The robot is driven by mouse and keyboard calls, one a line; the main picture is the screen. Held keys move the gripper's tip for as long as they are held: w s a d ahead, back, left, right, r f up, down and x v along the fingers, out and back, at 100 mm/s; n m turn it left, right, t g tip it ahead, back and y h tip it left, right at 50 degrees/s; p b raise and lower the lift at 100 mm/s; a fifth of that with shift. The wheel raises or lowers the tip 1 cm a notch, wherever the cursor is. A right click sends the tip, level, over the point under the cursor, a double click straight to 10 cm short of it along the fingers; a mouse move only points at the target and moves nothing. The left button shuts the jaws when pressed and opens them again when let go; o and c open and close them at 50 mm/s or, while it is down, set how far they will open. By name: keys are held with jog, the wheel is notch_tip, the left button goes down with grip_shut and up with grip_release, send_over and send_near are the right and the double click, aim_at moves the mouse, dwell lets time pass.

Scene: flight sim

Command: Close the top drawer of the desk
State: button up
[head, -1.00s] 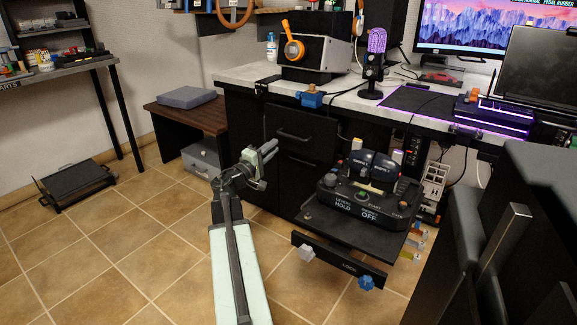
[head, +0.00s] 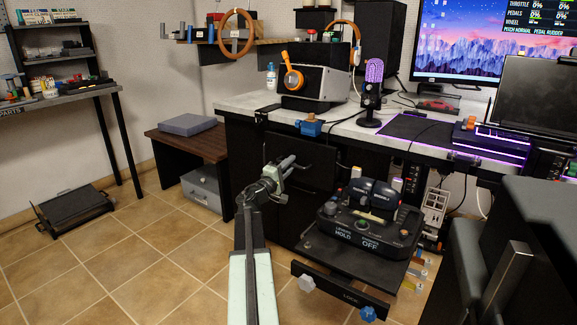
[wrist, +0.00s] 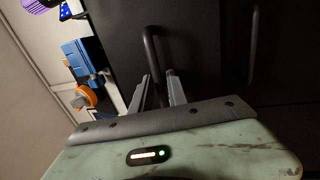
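The top drawer (head: 315,158) is a black front under the left part of the desk (head: 235,101). It seems to stand out from the desk face, though black on black makes the gap hard to judge. Its curved dark handle (wrist: 151,45) shows in the wrist view. My gripper (head: 290,163) is in front of the drawer, close to the handle. In the wrist view my gripper (wrist: 160,73) has its fingers apart, with the near end of the handle appearing between them. I cannot tell whether they touch it.
A pull-out shelf with a black control box (head: 365,228) juts out right of my arm. A black chair (head: 520,240) stands at the right. A low brown table (head: 185,143) is at the left. The tiled floor (head: 150,260) is clear left of my arm.

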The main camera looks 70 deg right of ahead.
jog(key=shift+c, duration=0.3)
grip_shut()
dwell(1.1)
